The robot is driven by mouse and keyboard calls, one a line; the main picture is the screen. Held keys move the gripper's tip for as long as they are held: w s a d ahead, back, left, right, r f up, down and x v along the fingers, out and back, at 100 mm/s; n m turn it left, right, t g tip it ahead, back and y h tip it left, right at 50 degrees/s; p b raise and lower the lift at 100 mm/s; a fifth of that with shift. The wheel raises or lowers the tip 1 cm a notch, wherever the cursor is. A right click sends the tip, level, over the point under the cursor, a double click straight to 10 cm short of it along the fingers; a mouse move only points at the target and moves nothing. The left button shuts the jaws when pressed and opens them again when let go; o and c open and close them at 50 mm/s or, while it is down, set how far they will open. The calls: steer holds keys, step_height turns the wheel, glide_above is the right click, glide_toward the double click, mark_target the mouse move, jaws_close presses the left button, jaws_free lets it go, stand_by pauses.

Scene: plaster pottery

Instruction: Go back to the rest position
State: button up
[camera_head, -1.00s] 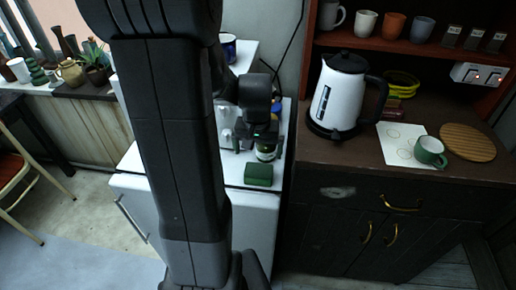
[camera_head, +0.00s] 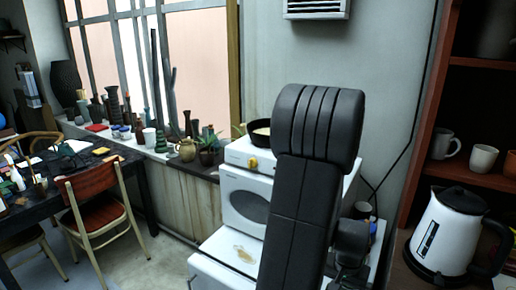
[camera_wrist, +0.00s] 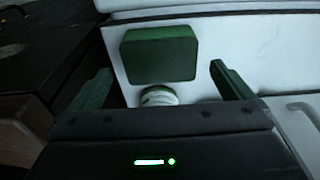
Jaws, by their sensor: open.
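In the wrist view my gripper (camera_wrist: 160,72) is open, its two green fingers spread wide apart with nothing held between them. A dark green block (camera_wrist: 160,54) lies beyond the fingertips on a white surface (camera_wrist: 218,40). A round white and green jar top (camera_wrist: 158,96) shows between the fingers, partly hidden by my gripper body. In the head view my dark arm stands upright right of centre, and my gripper cannot be made out there.
A white kettle (camera_head: 444,236) is at the right, below a shelf with cups (camera_head: 484,158). A windowsill with vases, a chair (camera_head: 100,215) and a cluttered table (camera_head: 60,190) are at the left.

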steer(key=f, duration=0.5)
steer(key=shift+w+d+f, duration=0.15)
steer(key=shift+w+f, duration=0.1)
steer(key=shift+w, duration=0.05)
steer(key=shift+r, duration=0.2)
